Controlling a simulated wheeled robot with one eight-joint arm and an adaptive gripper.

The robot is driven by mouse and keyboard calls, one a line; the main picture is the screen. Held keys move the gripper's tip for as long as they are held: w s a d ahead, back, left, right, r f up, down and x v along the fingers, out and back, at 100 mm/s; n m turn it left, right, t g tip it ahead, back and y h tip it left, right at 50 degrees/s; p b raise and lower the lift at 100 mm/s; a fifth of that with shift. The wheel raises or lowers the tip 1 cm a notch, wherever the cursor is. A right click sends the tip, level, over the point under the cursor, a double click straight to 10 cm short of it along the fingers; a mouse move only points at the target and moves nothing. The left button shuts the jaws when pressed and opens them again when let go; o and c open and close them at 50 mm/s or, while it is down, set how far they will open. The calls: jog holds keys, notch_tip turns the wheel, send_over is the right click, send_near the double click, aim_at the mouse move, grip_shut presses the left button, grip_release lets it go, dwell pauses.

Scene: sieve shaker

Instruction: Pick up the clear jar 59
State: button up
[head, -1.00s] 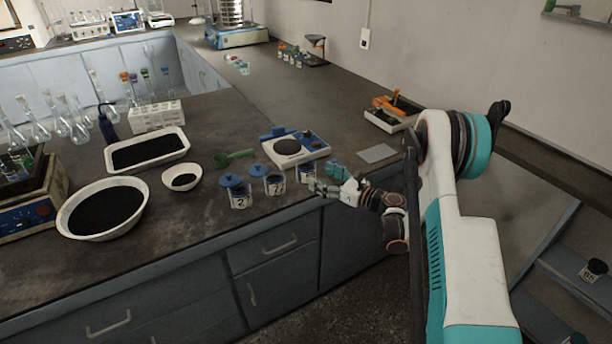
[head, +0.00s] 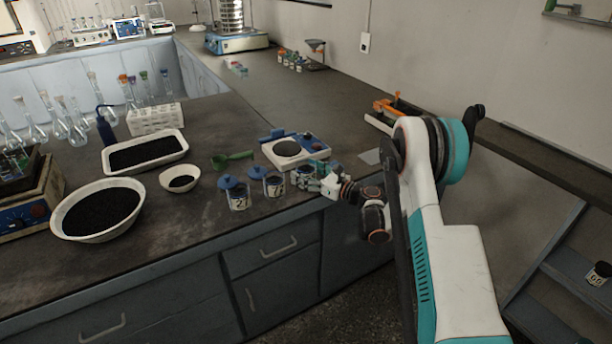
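Three clear jars stand in a row near the front edge of the dark bench. The left jar (head: 238,200) and the middle jar (head: 274,188) have blue lids and white labels. The right jar (head: 303,180) is partly hidden by my gripper (head: 315,176), and I cannot read its number. None of the labels is clearly readable as 59. My gripper reaches in from the right, with its fingers at the right jar. I cannot tell whether they touch it or have closed on it.
A balance (head: 296,150) stands just behind the jars, with a green scoop (head: 232,159) to its left. A small white bowl (head: 180,188), a large bowl (head: 58,222) and a white tray (head: 180,140) lie left. Another jar (head: 598,274) sits on the lower right shelf.

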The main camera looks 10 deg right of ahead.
jog(key=c, duration=1)
jog(key=shift+r, duration=0.15)
